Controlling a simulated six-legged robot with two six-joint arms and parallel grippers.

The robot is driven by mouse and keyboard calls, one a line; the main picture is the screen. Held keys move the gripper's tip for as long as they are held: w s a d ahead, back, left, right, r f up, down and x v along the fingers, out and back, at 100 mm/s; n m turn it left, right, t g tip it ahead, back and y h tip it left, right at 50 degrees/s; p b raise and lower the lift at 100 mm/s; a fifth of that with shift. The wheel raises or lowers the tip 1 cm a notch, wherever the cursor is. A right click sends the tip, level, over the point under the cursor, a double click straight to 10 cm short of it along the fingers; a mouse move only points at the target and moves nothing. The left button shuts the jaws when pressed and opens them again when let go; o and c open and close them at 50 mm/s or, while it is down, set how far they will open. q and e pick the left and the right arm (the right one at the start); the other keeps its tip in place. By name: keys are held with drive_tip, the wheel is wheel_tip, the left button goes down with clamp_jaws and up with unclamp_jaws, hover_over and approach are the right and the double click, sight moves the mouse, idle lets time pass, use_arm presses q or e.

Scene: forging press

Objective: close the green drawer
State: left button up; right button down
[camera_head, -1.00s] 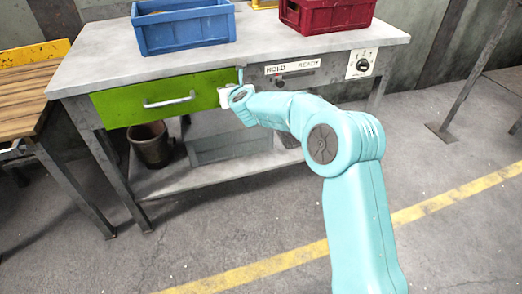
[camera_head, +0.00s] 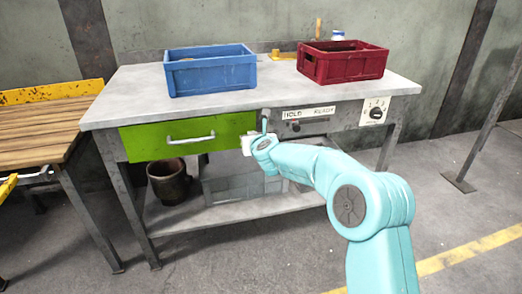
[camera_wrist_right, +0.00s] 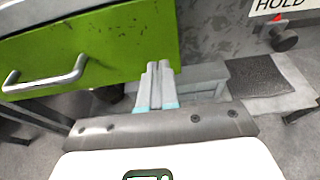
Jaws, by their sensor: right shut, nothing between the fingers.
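The green drawer (camera_head: 185,136) sits under the left part of the grey workbench top (camera_head: 250,101). It has a pale bar handle (camera_head: 191,138). Its front lies close under the bench edge; I cannot tell how far it stands out. My right gripper (camera_head: 248,145) is at the drawer's right end, away from the handle. In the right wrist view the closed, empty fingers (camera_wrist_right: 160,68) overlap the lower part of the green front (camera_wrist_right: 110,50), with the handle (camera_wrist_right: 45,75) to the left. Whether the fingertips touch the front is unclear. My left gripper is out of view.
A blue crate (camera_head: 210,74) and a red crate (camera_head: 342,66) stand on the bench. A control panel with a dial (camera_head: 375,112) is right of the drawer. A bucket (camera_head: 168,182) stands on the lower shelf. A wooden-topped bench (camera_head: 45,130) is at left. Floor in front is clear.

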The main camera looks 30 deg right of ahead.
drive_tip(key=b+v, duration=0.1)
drive_tip(key=v, duration=0.8)
wheel_tip(320, 180, down, 16)
drive_tip(key=s+a+n+g+y, duration=0.1)
drive_tip(key=s+a+n+g, duration=0.1)
drive_tip(key=a+g, duration=0.1)
drive_tip(key=s+a+f+n+g+y, duration=0.25)
drive_tip(key=s+f+n, duration=0.2)
drive_tip(key=f, duration=0.45)
drive_tip(key=s+a+f+n+g+y, duration=0.1)
drive_tip(key=s+a+f+n+g, duration=0.1)
drive_tip(key=s+a+f+n, duration=0.35)
drive_tip(key=s+a+f+n+g+y, duration=0.15)
drive_tip(key=s+a+f+n, duration=0.25)
drive_tip(key=s+f+n, duration=0.45)
drive_tip(key=s+a+f+n+g+y, duration=0.1)
drive_tip(key=s+a+f+n+g, duration=0.4)
drive_tip(key=s, duration=0.6)
drive_tip(key=s+a+r+n+p, duration=0.1)
drive_tip(key=r+n+p, duration=0.5)
drive_tip(key=r+p, duration=1)
drive_tip(key=s+r+n+y+p, duration=0.1)
drive_tip(key=s+r+n+p, duration=0.2)
drive_tip(key=r+p, duration=1.4)
drive_tip(key=r+n, duration=0.2)
drive_tip(key=shift+s+a+n, duration=0.15)
drive_tip(key=shift+a+n, duration=0.2)
drive_tip(key=shift+a, duration=0.05)
